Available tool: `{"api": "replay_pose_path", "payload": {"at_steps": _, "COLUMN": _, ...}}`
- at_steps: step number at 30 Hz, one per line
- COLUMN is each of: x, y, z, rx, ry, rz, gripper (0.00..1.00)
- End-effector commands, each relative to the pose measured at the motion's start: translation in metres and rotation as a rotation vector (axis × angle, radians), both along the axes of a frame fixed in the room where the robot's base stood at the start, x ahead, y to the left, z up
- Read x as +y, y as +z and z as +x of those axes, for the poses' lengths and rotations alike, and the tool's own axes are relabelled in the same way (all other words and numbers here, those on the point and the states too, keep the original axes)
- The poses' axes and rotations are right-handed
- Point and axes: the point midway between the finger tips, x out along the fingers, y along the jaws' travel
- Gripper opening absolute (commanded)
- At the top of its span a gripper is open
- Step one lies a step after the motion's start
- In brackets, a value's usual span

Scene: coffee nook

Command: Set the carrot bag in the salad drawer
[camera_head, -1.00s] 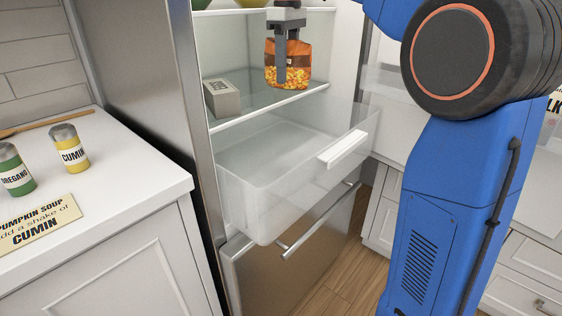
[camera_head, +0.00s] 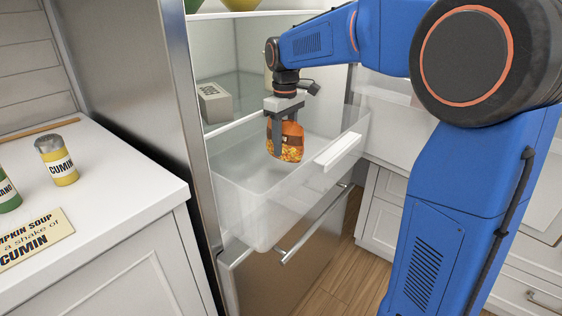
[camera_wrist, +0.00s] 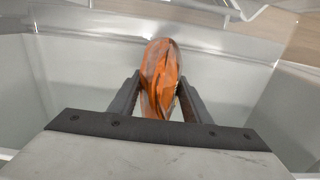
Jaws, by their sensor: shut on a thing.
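The carrot bag (camera_head: 290,143) is an orange and brown pouch with orange pieces showing in its lower part. My gripper (camera_head: 284,128) points down and is shut on the bag's upper part. In the wrist view the bag (camera_wrist: 161,75) stands between the two fingers (camera_wrist: 160,98). The salad drawer (camera_head: 240,205) is a clear bin pulled out from the fridge, with a white handle on its front. The bag hangs over the drawer's opening, near its front wall. I cannot tell exactly how far above the floor of the drawer it is.
A fridge shelf (camera_head: 225,128) sits above and behind the drawer, with a grey box (camera_head: 214,103) on it. The metal fridge side (camera_head: 135,85) borders the left. A counter (camera_head: 110,175) holds a cumin jar (camera_head: 57,160), a green jar and a recipe card (camera_head: 35,240).

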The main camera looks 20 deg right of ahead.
Motion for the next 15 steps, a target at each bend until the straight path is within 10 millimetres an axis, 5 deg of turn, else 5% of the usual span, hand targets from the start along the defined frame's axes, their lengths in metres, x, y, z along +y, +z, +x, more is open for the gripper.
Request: {"api": "replay_pose_path", "payload": {"at_steps": 15, "x": 0.000, "y": -0.052, "z": 0.000, "rx": 0.001, "ry": 0.000, "rz": 0.000, "gripper": 0.12}}
